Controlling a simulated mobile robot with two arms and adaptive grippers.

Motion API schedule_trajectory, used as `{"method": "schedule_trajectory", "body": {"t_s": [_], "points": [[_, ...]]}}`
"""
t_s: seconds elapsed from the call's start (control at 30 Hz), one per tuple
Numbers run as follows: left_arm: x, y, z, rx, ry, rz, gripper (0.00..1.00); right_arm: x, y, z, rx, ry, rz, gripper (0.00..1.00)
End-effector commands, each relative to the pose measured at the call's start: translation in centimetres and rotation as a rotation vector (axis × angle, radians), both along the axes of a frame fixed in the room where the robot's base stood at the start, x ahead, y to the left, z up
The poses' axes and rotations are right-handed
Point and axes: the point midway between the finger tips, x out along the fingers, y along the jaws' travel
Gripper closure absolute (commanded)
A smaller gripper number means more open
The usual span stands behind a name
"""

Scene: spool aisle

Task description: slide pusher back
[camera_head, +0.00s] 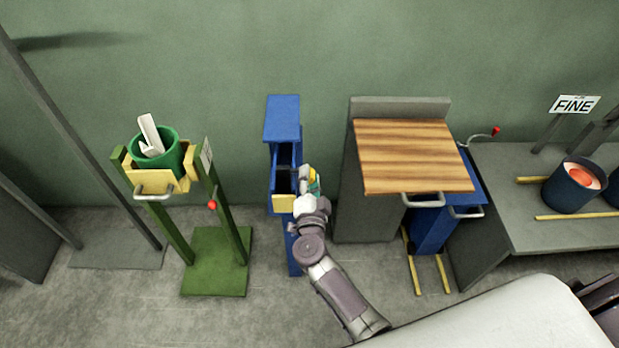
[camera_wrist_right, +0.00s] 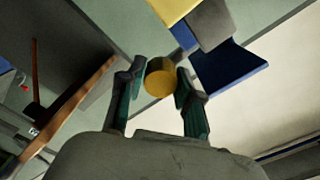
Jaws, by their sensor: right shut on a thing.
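The pusher's round yellow knob (camera_wrist_right: 160,77) sits between my right gripper's two fingertips in the wrist view. My right gripper (camera_head: 312,180) is shut on it, at the right side of the narrow blue stand (camera_head: 282,118) in the head view. The stand has an open dark trough with a yellow plate (camera_head: 284,203) at its near end. How the knob joins the trough is hidden by the gripper. My left gripper is not in view.
A green stand (camera_head: 216,262) holding a green bucket (camera_head: 178,160) is on the left. A wood-topped cabinet (camera_head: 412,155) stands close to the right of my gripper. Further right is a grey bench (camera_head: 515,225) with a dark blue pot (camera_head: 568,190). Floor between the stands is clear.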

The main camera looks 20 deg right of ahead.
Motion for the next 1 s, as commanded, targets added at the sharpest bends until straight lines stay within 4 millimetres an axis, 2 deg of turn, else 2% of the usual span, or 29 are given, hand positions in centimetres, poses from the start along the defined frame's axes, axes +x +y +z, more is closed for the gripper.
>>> {"method": "schedule_trajectory", "body": {"t_s": [0.27, 0.5, 0.6, 0.87, 0.9, 1.0], "points": [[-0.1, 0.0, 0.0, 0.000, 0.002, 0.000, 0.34, 0.0, 0.0, 0.0, 0.000, 0.001, -0.001, 1.00], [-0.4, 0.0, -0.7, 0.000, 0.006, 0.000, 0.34, 3.5, -1.0, -0.1, -0.004, -0.002, -0.002, 1.00], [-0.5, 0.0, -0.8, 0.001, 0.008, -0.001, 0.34, 4.4, -1.3, -0.1, -0.001, 0.000, -0.001, 1.00], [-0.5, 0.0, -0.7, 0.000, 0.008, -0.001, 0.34, 4.4, -1.3, -0.1, 0.001, 0.002, 0.000, 1.00], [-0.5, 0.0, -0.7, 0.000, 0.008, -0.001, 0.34, 4.4, -1.3, -0.1, 0.001, 0.002, 0.000, 0.64], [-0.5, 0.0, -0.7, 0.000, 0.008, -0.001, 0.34, 4.4, -1.3, -0.1, 0.000, 0.001, 0.000, 0.47]]}}
